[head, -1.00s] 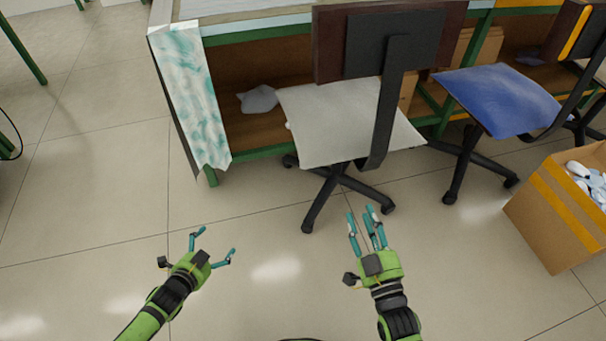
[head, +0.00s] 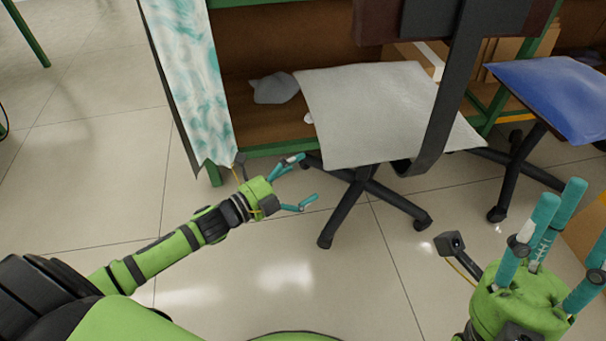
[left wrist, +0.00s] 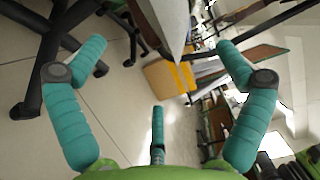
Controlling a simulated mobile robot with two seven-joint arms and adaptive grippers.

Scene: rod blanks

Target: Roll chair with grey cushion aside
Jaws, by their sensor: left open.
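The chair with the grey cushion (head: 372,112) stands in front of the workbench in the head view, its dark backrest cut by the top edge. Its black wheeled base (head: 365,190) is on the floor. My left gripper (head: 309,178) is open and empty, just left of the chair, near the cushion's front left corner and the base. In the left wrist view its teal fingers (left wrist: 162,48) are spread, with the chair's black base (left wrist: 45,55) at left. My right gripper (head: 565,215) is open and empty at lower right, apart from the chair.
A second chair with a blue cushion (head: 560,95) stands close on the right. A cardboard box (head: 588,228) is partly hidden behind my right gripper. A patterned cloth (head: 190,75) hangs from the bench at left. Floor (head: 310,270) in front is clear.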

